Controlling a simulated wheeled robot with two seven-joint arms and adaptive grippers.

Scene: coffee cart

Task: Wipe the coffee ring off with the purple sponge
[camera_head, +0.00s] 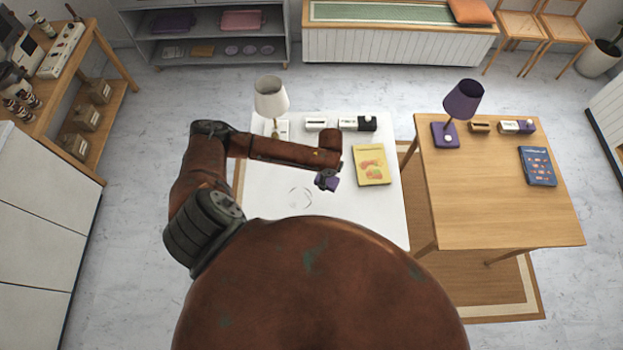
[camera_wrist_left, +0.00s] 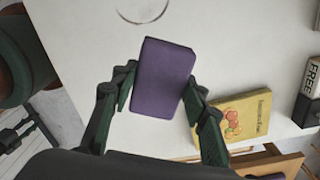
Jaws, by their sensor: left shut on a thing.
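The purple sponge (camera_wrist_left: 163,79) is held between the fingers of my left gripper (camera_wrist_left: 159,95) in the left wrist view. In the head view the sponge (camera_head: 328,182) shows below the end of my left arm, over the white table (camera_head: 275,203). My left gripper (camera_head: 326,174) is shut on it. The coffee ring (camera_head: 300,196) is a faint grey circle on the white table, to the left of the sponge. Part of the ring (camera_wrist_left: 142,19) shows at the top of the left wrist view, apart from the sponge. My right gripper is not in view.
A yellow book (camera_head: 372,165) lies right of the sponge. A white lamp (camera_head: 270,98) and small boxes (camera_head: 316,124) stand along the table's back edge. A wooden table (camera_head: 490,190) with a purple lamp (camera_head: 462,101) and a blue book (camera_head: 537,166) stands to the right, across a gap.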

